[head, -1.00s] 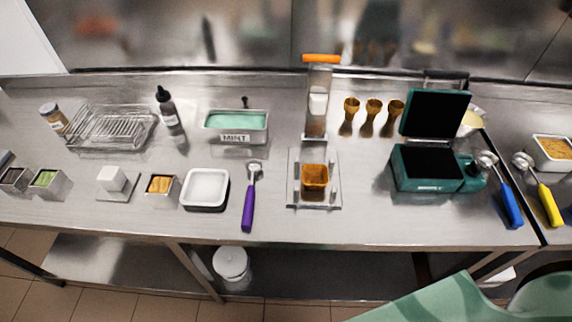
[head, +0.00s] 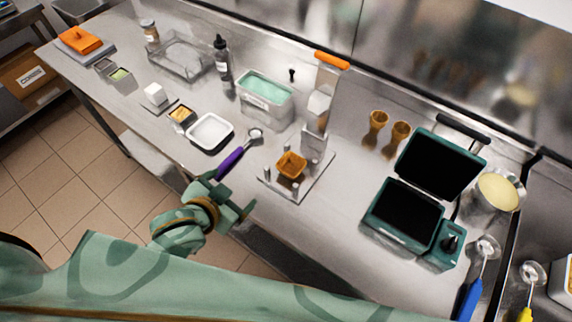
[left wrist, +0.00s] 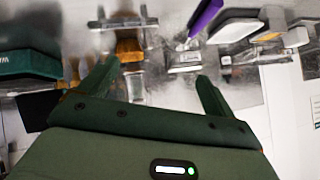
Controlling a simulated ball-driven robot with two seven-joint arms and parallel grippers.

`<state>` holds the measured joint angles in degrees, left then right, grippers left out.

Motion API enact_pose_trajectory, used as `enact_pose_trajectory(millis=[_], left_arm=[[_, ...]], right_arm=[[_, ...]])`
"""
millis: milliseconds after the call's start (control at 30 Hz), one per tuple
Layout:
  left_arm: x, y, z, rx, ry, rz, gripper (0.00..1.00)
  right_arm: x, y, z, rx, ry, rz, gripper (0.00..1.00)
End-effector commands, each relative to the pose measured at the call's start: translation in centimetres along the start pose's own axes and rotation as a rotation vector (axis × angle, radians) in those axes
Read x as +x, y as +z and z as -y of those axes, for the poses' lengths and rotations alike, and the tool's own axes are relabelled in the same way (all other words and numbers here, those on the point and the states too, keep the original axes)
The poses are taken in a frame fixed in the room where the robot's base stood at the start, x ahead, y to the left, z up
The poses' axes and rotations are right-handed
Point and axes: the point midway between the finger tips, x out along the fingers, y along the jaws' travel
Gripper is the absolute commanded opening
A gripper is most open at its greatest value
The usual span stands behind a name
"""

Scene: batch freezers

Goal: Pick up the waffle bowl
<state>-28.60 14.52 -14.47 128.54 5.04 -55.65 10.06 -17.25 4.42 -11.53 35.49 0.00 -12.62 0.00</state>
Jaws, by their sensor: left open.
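The waffle bowl (head: 291,164) is a small square golden-brown bowl. It sits upright on a metal plate (head: 312,187) with short posts, near the counter's front edge. My left gripper (head: 232,192) is open and empty, to the left of the bowl and nearer to me, apart from it, by the counter's front edge. In the left wrist view a brown piece, seemingly the bowl (left wrist: 130,48), shows beyond the open fingers, nearer the left finger. My right gripper is not in view.
A purple-handled scoop (head: 232,162) and a white tray (head: 210,132) lie left of the plate. A tall dispenser (head: 317,115) stands behind it. A green waffle iron (head: 408,215) stands open at right. Waffle cones (head: 377,120) stand behind. Counter between plate and iron is clear.

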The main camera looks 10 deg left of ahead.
Motion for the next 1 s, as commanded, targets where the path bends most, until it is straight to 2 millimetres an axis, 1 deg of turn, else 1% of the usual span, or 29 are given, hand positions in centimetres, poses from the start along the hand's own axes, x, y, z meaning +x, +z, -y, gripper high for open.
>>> enact_pose_trajectory(millis=[100, 200, 267, 367, 467, 600, 700, 800, 1000], left_arm=[[1.1, -1.1, -1.9, -0.1, 0.08, -0.106, 0.91], [1.6, -1.8, -3.1, -0.18, 0.139, -0.173, 0.91], [1.9, -2.0, -3.7, -0.219, 0.166, -0.201, 0.91], [2.7, -2.4, -4.2, -0.256, 0.189, -0.227, 0.91], [4.5, -2.9, -4.5, -0.263, 0.194, -0.234, 0.91], [8.0, -3.8, -5.1, -0.261, 0.192, -0.233, 0.91], [10.2, -4.4, -5.4, -0.26, 0.192, -0.232, 0.91], [11.7, -4.7, -5.7, -0.26, 0.192, -0.23, 0.91], [13.2, -5.2, -5.9, -0.258, 0.192, -0.23, 0.91]], right_arm=[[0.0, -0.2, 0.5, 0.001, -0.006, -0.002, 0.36], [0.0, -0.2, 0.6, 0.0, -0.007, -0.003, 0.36], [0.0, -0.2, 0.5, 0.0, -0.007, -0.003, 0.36], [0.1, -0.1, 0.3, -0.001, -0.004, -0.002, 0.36], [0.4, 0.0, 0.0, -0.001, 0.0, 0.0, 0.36], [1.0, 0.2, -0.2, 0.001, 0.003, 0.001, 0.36], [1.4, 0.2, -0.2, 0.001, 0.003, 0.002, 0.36], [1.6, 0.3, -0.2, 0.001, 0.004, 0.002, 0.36], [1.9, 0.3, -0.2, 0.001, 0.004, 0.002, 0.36]])
